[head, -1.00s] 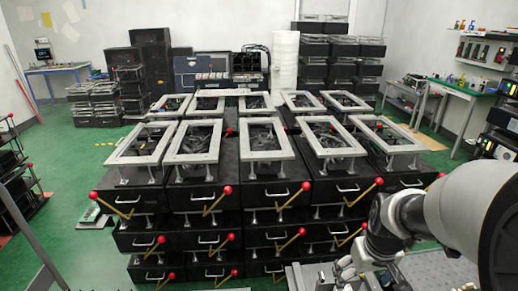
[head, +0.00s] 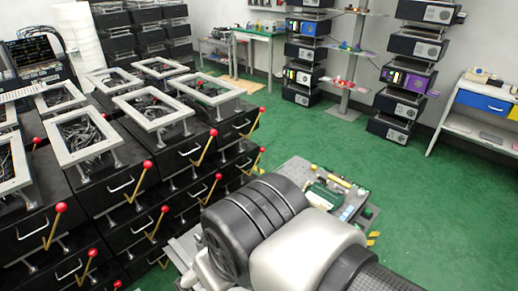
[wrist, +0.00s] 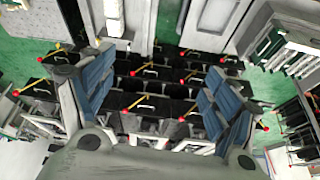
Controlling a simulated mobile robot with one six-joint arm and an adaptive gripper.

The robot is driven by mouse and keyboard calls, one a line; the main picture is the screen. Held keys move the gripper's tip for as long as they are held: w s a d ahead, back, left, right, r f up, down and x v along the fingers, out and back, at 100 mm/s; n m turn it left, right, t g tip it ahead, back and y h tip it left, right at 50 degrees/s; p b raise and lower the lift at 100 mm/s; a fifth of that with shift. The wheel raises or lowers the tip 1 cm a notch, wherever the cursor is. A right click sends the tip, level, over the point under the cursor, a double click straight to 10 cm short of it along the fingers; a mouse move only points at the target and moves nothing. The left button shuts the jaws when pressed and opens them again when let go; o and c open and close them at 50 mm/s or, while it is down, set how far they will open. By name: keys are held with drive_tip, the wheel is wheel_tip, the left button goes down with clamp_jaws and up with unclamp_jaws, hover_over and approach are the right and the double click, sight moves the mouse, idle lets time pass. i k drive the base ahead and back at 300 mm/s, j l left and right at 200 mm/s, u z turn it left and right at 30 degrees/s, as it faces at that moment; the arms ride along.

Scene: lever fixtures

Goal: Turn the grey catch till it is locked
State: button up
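I cannot pick out a grey catch in either view. The levers that show are brass-coloured with red ball ends, such as this lever (head: 206,149) on the front of a black box. My gripper (wrist: 157,84) shows in the wrist view with its two blue-padded fingers wide apart and nothing between them. Beyond the fingers, black boxes with brass levers (wrist: 140,100) are visible at some distance. In the head view my arm fills the lower middle and its gripper is hidden.
Stacked black boxes with grey frames (head: 84,135) fill the left. A small grey table (head: 345,195) with tools is beside my arm. Shelves of black devices (head: 403,80) and a white bench (head: 480,118) stand at the back right. Green floor (head: 440,215) is open on the right.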

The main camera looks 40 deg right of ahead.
sight(341, 191)
drive_tip(key=z, duration=2.05)
drive_tip(key=i+l+u, duration=0.4)
drive_tip(key=i+l, duration=0.3)
drive_tip(key=i+l+u, duration=0.2)
drive_tip(key=i+l, duration=0.2)
drive_tip(key=i+l+u, duration=0.2)
drive_tip(key=i+l, duration=0.15)
drive_tip(key=i+l+u, duration=0.2)
drive_tip(key=l, duration=0.45)
drive_tip(key=i, duration=0.1)
